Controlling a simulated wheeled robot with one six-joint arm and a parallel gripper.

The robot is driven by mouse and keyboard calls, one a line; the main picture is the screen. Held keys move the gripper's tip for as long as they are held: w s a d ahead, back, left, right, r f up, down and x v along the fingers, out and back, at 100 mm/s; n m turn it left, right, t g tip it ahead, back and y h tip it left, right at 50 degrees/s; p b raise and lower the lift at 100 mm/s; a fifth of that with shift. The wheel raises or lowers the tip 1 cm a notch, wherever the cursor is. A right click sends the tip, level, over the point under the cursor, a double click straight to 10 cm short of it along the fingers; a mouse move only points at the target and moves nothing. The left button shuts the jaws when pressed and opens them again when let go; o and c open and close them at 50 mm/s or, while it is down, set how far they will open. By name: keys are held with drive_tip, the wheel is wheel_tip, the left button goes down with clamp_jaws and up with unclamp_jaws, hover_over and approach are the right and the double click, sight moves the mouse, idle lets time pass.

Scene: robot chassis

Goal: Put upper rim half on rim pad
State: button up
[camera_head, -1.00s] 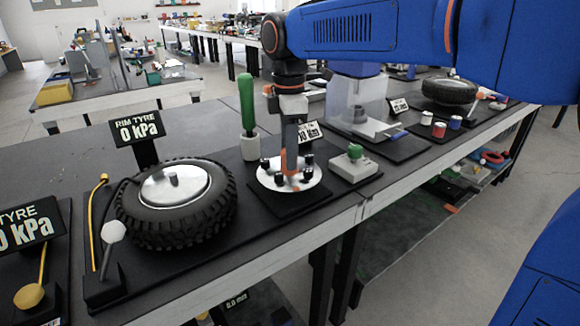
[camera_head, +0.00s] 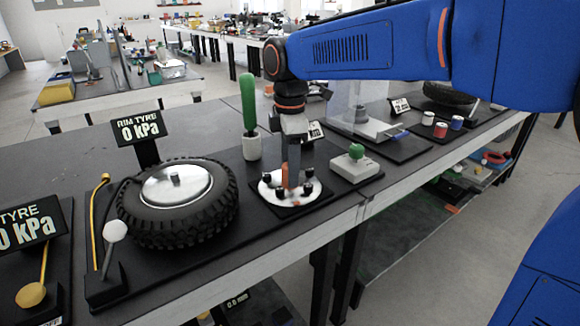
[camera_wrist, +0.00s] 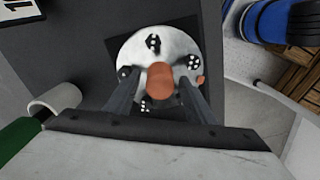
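The upper rim half looks to be the pale round disc with black studs (camera_head: 297,200), lying flat over the black square rim pad (camera_head: 322,203). In the wrist view the disc (camera_wrist: 128,48) has an orange-brown knob (camera_wrist: 160,82) at its middle. My gripper (camera_wrist: 162,85) is straight above the disc, its two fingers on either side of the knob with thin gaps showing. In the head view my gripper (camera_head: 291,178) points down at the disc. The underside of the disc is hidden, so its exact contact with the pad cannot be told.
A tyre (camera_head: 150,225) with a silver hub stands left, beside a 0 kPa sign (camera_head: 140,129). A green-handled tool in a white holder (camera_head: 251,147) is close behind left. A grey box with a green knob (camera_head: 355,166) is close right. The bench edge is in front.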

drive_tip(key=shift+r, duration=0.1)
wheel_tip(320, 180, up, 12)
drive_tip(key=s+d+f+m+t, duration=0.1)
drive_tip(key=s+d+m, duration=0.15)
drive_tip(key=d, duration=0.25)
drive_tip(key=s+d+f+m, duration=0.2)
drive_tip(key=d+m, duration=0.1)
drive_tip(key=d, duration=0.2)
drive_tip(key=s+d+f+m+t, duration=0.3)
drive_tip(key=s+d+f+m, duration=1.2)
drive_tip(key=s+d+f, duration=0.2)
wheel_tip(320, 180, down, 2)
drive_tip(key=shift+s+d+f+t, duration=0.15)
drive_tip(key=shift+s+d+t, duration=0.25)
drive_tip(key=shift+d, duration=0.15)
